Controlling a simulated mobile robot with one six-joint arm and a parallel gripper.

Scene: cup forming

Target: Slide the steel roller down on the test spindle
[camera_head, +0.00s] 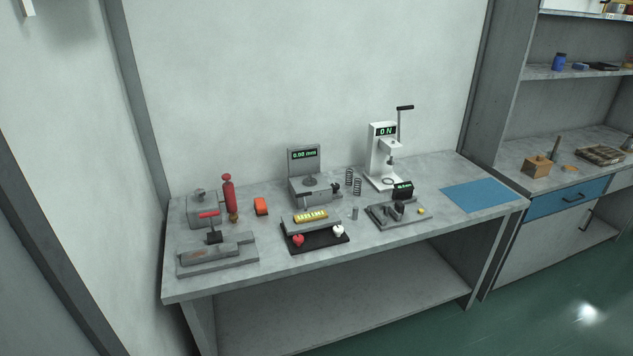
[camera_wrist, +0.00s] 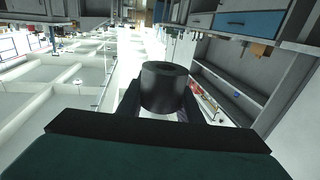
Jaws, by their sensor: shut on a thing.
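In the wrist view, my gripper (camera_wrist: 162,100) is shut on a dark grey, hollow cylinder, the steel roller (camera_wrist: 164,90). A finger shows on each side of it, and its round end with the bore faces away from the palm. My gripper and the roller do not show in the head view. I cannot tell for sure which part is the test spindle. A grey bench gauge (camera_head: 305,160) with a "0.00 mm" display has a round part on top, and a low grey fixture (camera_head: 386,219) with a small dark display stands to its right. No spindle shows near the roller.
The grey workbench (camera_head: 345,260) also carries a white lever press (camera_head: 380,160), springs (camera_head: 353,182), a small grey cylinder (camera_head: 355,213), a black tray (camera_head: 318,243), a red-handled tool (camera_head: 229,195) and a blue mat (camera_head: 480,194). Shelves (camera_head: 575,72) stand at the right.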

